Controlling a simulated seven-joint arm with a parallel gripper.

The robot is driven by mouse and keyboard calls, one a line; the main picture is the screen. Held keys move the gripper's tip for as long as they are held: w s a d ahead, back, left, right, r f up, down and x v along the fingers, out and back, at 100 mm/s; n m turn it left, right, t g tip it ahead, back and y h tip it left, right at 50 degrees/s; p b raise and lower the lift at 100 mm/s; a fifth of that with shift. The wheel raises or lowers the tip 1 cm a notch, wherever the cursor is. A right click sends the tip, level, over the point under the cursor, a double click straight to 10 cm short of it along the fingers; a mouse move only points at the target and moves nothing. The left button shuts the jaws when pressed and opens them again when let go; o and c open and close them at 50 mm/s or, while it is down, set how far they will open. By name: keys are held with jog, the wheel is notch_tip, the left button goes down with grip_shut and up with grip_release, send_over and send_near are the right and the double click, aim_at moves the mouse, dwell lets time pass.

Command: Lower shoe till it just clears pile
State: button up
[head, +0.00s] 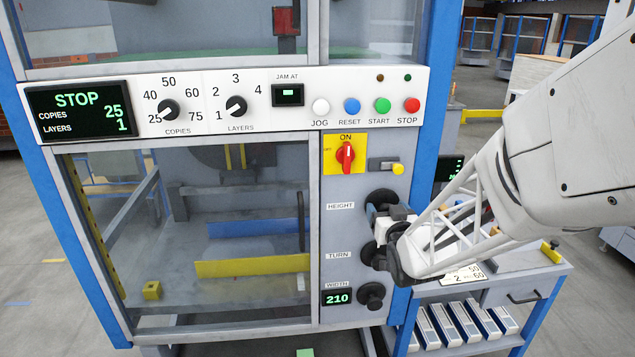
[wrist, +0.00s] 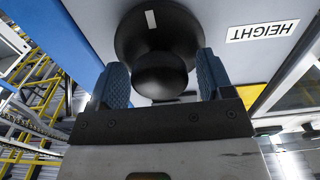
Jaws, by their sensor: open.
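The black HEIGHT knob (head: 381,196) is on the grey panel right of the window in the head view. It also fills the upper middle of the wrist view (wrist: 160,40), with a pale mark on its rim. My gripper (head: 373,213) is at this knob. In the wrist view its two blue-grey fingers (wrist: 160,82) are open, one on each side of the knob's front. I cannot tell whether they touch it. Behind the window is a dark rounded part with yellow stripes (head: 236,157); I cannot tell if it is the shoe. I can make out no pile.
The partly hidden TURN knob (head: 369,253) and the WIDTH knob (head: 371,297) sit below, beside a display (head: 337,298) reading 210. A red switch (head: 346,153) is above. The upper display (head: 79,112) reads STOP. A cart (head: 520,285) stands at right.

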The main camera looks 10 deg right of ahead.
dwell(0.3)
jog(key=c, duration=0.9)
jog(key=shift+m, duration=0.4)
jog(key=m, duration=0.8)
jog(key=shift+w+d+f, duration=0.1)
